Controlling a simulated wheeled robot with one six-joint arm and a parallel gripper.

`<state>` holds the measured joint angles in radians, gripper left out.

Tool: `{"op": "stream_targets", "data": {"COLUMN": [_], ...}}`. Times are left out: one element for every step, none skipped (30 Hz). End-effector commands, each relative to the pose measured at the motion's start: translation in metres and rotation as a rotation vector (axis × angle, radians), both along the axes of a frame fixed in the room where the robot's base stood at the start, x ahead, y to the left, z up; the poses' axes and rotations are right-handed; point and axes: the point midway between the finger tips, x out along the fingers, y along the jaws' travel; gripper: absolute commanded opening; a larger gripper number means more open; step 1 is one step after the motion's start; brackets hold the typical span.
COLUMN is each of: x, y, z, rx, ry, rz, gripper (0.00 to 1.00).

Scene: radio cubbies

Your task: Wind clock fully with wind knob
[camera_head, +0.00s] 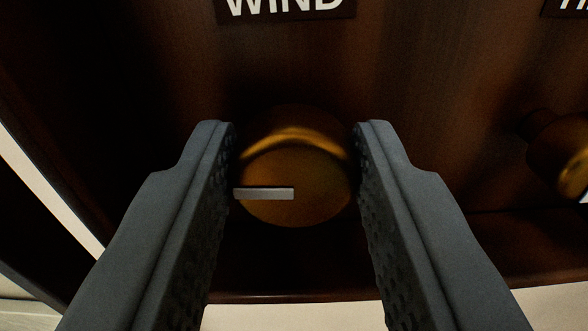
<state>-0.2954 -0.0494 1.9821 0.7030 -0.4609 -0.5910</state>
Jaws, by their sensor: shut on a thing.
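The wind knob (310,195) is a round brass knob on a dark brown wooden panel, in the middle of the view. A pale marker line on its face points left, level. The label "WIND" (284,6) is on the panel above it, cut off by the top edge. My gripper (296,155) has one dark grey finger on each side of the knob and is shut on it. The rest of the clock, including any face, is out of view.
A second brass knob (562,155) stands at the right edge, under a mostly cut-off label (568,9). The panel (420,70) is bare between the knobs. A pale surface (290,317) shows below the panel's bottom edge, and pale strips show at the left.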

Motion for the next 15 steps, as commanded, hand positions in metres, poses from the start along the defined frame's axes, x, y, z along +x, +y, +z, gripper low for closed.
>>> {"op": "stream_targets", "data": {"x": [0.0000,-0.0001,-0.0001,-0.0001,-0.0001,-0.0001,-0.0001,-0.0001,-0.0001,-0.0001,-0.0001,-0.0001,-0.0001,-0.0001,-0.0001], "y": [-0.0002,-0.0003,-0.0005,-0.0005,-0.0006,-0.0007,-0.0007,-0.0008,-0.0009,-0.0009,-0.0009,-0.0009,-0.0009,-0.0009,-0.0009], "z": [-0.0002,-0.0003,-0.0003,-0.0003,-0.0003,-0.0003,-0.0004,-0.0004,-0.0005,-0.0005,-0.0005,-0.0005,-0.0005,-0.0006,-0.0006], "rx": [0.040,0.066,0.099,0.122,0.144,0.169,0.185,0.199,0.213,0.222,0.228,0.233,0.235,0.236,0.236], "ry": [0.000,0.000,0.000,0.000,0.001,0.001,0.001,0.001,0.001,0.001,0.002,0.001,0.001,0.002,0.002], "rz": [0.000,0.000,0.000,0.000,0.000,0.000,0.000,0.000,0.000,0.000,0.000,0.000,0.000,0.000,0.000], "gripper": [0.11,0.11,0.11,0.11,0.11,0.11,0.11,0.11,0.11,0.11,0.11,0.11,0.11,0.11,0.11]}}
